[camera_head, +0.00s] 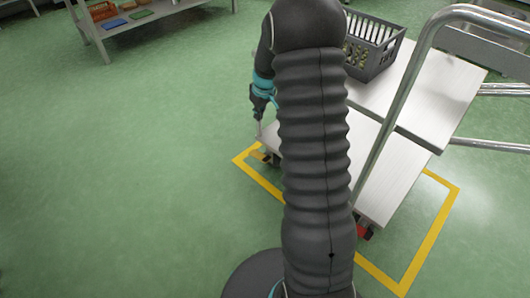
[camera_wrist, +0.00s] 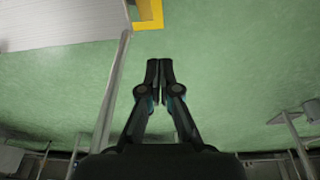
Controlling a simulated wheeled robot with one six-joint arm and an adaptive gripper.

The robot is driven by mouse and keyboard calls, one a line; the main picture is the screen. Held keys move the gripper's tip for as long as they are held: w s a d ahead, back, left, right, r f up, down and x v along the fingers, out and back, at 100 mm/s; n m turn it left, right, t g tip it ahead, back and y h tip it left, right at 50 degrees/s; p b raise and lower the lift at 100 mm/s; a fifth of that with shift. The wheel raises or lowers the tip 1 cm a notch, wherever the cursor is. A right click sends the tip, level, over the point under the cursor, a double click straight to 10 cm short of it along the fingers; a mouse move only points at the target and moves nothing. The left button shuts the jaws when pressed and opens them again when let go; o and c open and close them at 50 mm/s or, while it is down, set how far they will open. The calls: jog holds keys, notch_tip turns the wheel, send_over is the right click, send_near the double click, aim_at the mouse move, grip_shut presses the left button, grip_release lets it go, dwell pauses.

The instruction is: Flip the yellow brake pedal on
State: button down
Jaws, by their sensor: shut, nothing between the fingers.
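The cart has a pale flat lower deck (camera_head: 385,185), and its deck also shows at the top left of the wrist view (camera_wrist: 60,22). I cannot make out a yellow brake pedal for certain. A yellow L-shaped piece (camera_wrist: 148,14) at the top of the wrist view looks like the floor marking's corner, but I cannot rule out a pedal there. A dark and red caster (camera_head: 365,233) sits under the near deck corner. My gripper (camera_wrist: 160,62) is shut and empty. In the head view my gripper (camera_head: 259,114) points down by the cart's left corner, partly behind my arm.
A yellow floor outline (camera_head: 428,243) surrounds the cart. A grey crate (camera_head: 378,62) stands on the upper deck. A metal handle tube (camera_head: 395,110) rises at the cart's near side. A shelf table (camera_head: 150,18) stands at the far left. Green floor on the left is clear.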

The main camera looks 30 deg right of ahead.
send_over(266, 158)
jog(key=s+x, duration=0.3)
jog(key=x, duration=1)
jog(key=shift+s+d+f+n+g, duration=0.3)
jog(key=shift+s+d+f, duration=0.1)
jog(key=shift+d+f, duration=0.15)
jog(key=f, duration=0.8)
jog(key=w+f, duration=0.1)
jog(key=f, duration=0.3)
jog(key=shift+a+f, duration=0.15)
jog(key=shift+a, duration=0.1)
jog(key=shift+s+d+f, duration=0.1)
jog(key=shift+f, duration=0.6)
jog(key=shift+s+f+b, duration=0.1)
jog(key=shift+b, duration=0.25)
jog(key=s+f+b, duration=0.1)
jog(key=b, duration=0.2)
jog(key=s+f+b, duration=0.1)
jog(key=b, duration=0.3)
jog(key=shift+d+f, duration=0.35)
jog(key=shift+d, duration=0.05)
jog(key=shift+s+b, duration=0.1)
jog(key=shift+b, duration=0.2)
